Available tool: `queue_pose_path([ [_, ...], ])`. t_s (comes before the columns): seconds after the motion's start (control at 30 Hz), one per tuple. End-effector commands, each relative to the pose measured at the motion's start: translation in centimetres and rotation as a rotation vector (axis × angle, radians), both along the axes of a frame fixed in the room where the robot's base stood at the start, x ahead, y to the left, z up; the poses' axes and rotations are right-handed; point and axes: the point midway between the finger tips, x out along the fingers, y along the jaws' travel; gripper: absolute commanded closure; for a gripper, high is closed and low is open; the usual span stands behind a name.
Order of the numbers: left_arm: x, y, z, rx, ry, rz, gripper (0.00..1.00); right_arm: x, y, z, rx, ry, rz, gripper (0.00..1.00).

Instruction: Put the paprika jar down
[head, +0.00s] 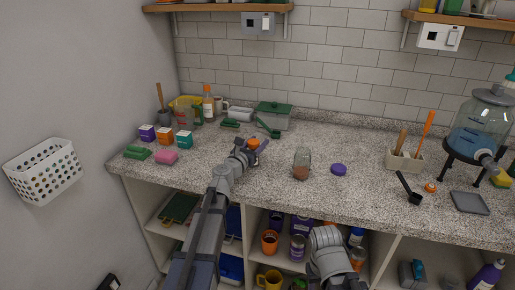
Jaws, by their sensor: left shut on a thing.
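My left gripper (247,151) is over the worktop, left of its middle. It is shut on the paprika jar, of which mainly an orange top (253,144) shows at the fingertips. The gripper hides most of the jar, so I cannot tell whether its base touches the worktop (225,148). Of my right arm, only a grey link shows at the bottom, in front of the shelves; its gripper is not in view.
A glass jar (302,158) with reddish-brown contents and a purple lid (339,169) are right of the gripper. A green scoop-like thing (268,128) and a green-lidded box (275,115) are behind it. Bare worktop lies between.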

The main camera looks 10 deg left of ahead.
Motion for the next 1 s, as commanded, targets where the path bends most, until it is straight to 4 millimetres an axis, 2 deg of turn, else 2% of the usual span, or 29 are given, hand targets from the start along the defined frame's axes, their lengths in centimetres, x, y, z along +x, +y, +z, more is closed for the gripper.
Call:
queue_pose_path([
  [0.3, 0.0, 0.0, -0.3, 0.0, 0.0, 0.0, 1.0, 0.0, 0.0, -0.3, 0.0, 0.0, 0.0, 0.5],
  [0.33, 0.0, 0.0, -0.1, 0.0, 0.0, 0.0, 0.44, 0.0, 0.0, -0.2, 0.0, 0.0, 0.0, 0.5],
  [0.57, 0.0, 0.0, -0.1, 0.0, 0.0, 0.0, 0.18, 0.0, 0.0, -0.1, 0.0, 0.0, 0.0, 0.5],
  [0.9, 0.0, 0.0, 0.5, 0.0, 0.0, 0.0, 0.17, 0.0, 0.0, 0.5, 0.0, 0.0, 0.0, 0.5],
  [1.0, -1.7, 0.4, 0.2, 0.0, 0.0, 0.002, 0.17, 0.0, 0.0, 0.2, 0.0, 0.0, 0.0, 0.5],
])
